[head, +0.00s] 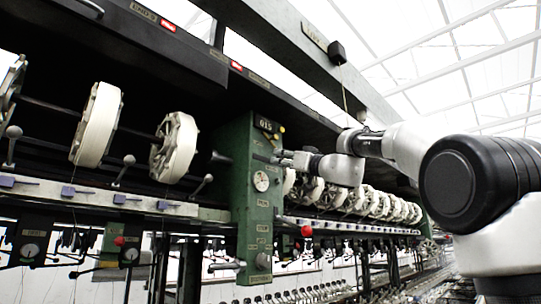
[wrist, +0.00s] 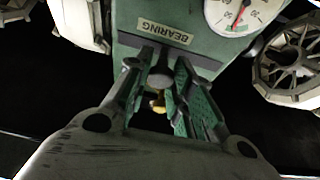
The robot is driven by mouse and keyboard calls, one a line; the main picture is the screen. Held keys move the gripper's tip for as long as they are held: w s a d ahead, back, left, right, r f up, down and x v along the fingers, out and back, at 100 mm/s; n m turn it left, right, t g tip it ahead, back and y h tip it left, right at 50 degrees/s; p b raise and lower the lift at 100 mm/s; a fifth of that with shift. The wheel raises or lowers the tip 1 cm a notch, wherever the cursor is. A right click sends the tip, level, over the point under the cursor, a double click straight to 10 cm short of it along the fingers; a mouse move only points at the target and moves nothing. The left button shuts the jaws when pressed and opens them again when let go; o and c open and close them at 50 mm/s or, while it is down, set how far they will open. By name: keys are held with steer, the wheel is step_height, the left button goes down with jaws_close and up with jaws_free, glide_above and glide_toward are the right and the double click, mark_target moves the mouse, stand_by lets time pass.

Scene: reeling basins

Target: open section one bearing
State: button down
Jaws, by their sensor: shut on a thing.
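The green post (head: 245,215) of the machine carries a plate marked "Q15" and a round gauge. In the wrist view, a label reading "BEARING" (wrist: 165,31) shows upside down on the green post. A grey round-ended knob (wrist: 160,77) sits between my fingers, close to that label. My gripper (head: 277,158) is at the upper part of the post, above and right of the gauge, and it is shut on the knob. The wrist view shows both fingers (wrist: 164,57) on either side of the knob. A small brass-yellow part (wrist: 157,103) shows beyond it, partly hidden by the fingers.
The white-faced gauge (head: 261,181) is close to my gripper. White reels (head: 97,124) stand left of the post, and a row of more reels (head: 365,200) runs to the right. A red ball knob (head: 307,231) is below. A dark beam passes overhead.

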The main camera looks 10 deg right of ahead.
steer(key=d, duration=0.1)
steer(key=w+d, duration=0.2)
steer(key=shift+w+d, duration=0.25)
steer(key=shift+d, duration=0.1)
steer(key=c, duration=1.2)
jaws_free()
steer(key=shift+c, duration=0.2)
steer(key=v, duration=1.2)
